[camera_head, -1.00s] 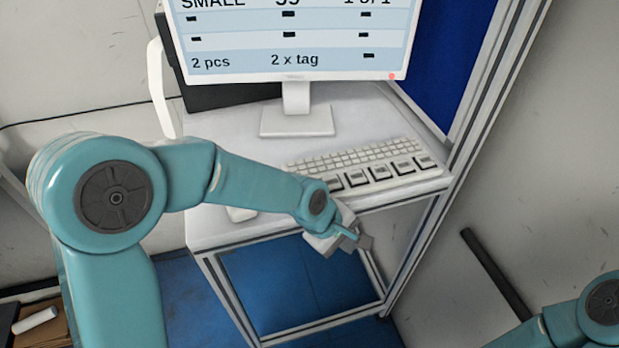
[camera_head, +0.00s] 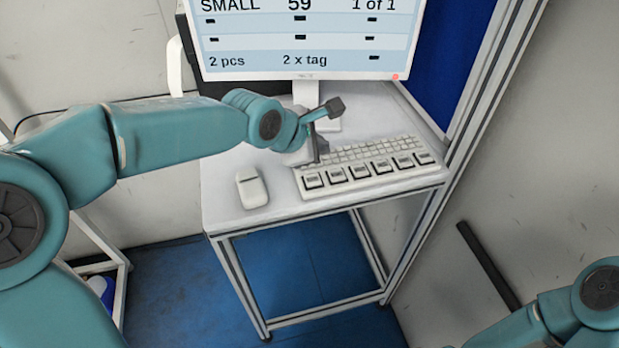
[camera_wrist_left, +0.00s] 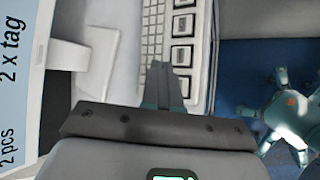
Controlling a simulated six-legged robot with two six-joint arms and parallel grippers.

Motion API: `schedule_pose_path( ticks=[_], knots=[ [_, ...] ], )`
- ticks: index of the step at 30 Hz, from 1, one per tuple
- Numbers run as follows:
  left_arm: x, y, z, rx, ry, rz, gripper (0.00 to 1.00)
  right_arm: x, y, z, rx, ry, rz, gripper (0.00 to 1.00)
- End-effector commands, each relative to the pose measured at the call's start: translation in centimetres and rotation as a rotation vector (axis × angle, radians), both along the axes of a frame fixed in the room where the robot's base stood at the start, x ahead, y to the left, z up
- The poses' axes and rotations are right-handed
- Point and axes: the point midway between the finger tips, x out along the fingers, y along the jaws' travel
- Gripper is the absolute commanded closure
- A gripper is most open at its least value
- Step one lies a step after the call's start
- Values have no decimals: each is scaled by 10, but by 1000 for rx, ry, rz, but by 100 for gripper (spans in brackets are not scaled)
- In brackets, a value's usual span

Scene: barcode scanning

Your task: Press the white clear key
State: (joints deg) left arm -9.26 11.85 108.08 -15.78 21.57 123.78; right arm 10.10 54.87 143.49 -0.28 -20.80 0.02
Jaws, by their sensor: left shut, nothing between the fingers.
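The white keyboard (camera_head: 365,165) lies on the desk below the monitor. Its front row holds several large white keys with dark label marks, such as the leftmost one (camera_head: 312,181); the labels are too small to read, so I cannot tell which is the clear key. My left gripper (camera_head: 317,158) is shut and empty at the keyboard's left end, pointing down. In the left wrist view the closed fingertips (camera_wrist_left: 160,66) overlap the small keys, beside the large keys (camera_wrist_left: 182,55). I cannot tell whether they touch. My right gripper is out of view.
A white mouse (camera_head: 252,189) lies left of the keyboard. The monitor (camera_head: 300,45) stands behind it, its screen reading "2 pcs" and "2 x tag". A metal frame post (camera_head: 478,100) rises at the desk's right.

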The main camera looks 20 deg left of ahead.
Motion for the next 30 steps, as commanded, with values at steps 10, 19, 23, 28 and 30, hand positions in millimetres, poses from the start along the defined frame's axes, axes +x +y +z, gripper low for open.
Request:
schedule_pose_path(
  ticks=[10,19,23,28,30],
  knots=[
    [10,12,21,-51,-21,83,100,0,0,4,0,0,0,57],
    [11,12,15,-50,-21,81,100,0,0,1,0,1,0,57],
    [10,13,4,-50,-19,81,100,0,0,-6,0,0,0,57],
    [8,12,-18,-50,-19,81,100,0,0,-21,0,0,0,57],
    [8,13,-28,-50,-19,81,100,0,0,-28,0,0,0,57]
  ],
)
